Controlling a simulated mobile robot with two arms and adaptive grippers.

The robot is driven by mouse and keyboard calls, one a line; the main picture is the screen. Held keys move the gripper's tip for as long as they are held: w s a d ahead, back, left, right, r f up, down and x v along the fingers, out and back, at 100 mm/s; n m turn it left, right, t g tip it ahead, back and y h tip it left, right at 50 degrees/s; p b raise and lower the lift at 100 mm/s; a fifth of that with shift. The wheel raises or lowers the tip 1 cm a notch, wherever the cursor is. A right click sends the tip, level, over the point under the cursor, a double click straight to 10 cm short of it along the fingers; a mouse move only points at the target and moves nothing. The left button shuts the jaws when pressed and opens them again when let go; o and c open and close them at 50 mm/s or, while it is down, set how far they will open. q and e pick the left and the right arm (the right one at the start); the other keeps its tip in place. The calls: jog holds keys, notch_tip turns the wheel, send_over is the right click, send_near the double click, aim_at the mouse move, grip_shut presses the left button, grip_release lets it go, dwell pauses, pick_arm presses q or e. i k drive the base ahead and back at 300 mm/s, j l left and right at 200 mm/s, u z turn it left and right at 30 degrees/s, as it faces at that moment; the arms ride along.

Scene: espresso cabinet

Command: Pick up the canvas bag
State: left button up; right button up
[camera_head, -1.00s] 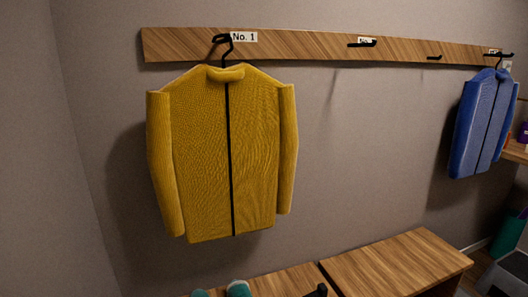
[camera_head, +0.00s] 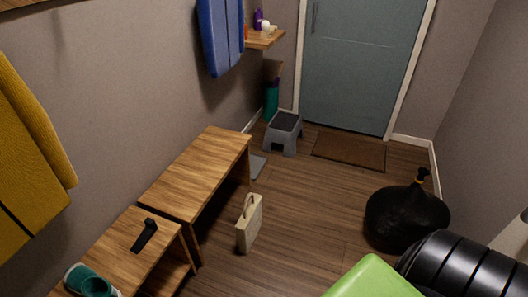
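A cream canvas bag (camera_head: 249,222) with a handle loop at its top stands upright on the wooden floor, in the middle of the view. It is just to the right of the wooden bench and apart from it. Nothing covers it. Neither of my grippers can be made out in this view, so where they are relative to the bag is not shown.
Wooden benches (camera_head: 197,172) run along the left wall, with teal shoes (camera_head: 92,283) on the near one. A black sack (camera_head: 405,217) sits on the right; a green surface (camera_head: 373,279) fills the bottom. A grey step stool (camera_head: 283,133) and doormat (camera_head: 349,152) lie before the door (camera_head: 362,65).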

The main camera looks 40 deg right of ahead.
aim_at(248, 227)
jog(key=k+l+z, duration=0.1)
jog(key=z, duration=0.85)
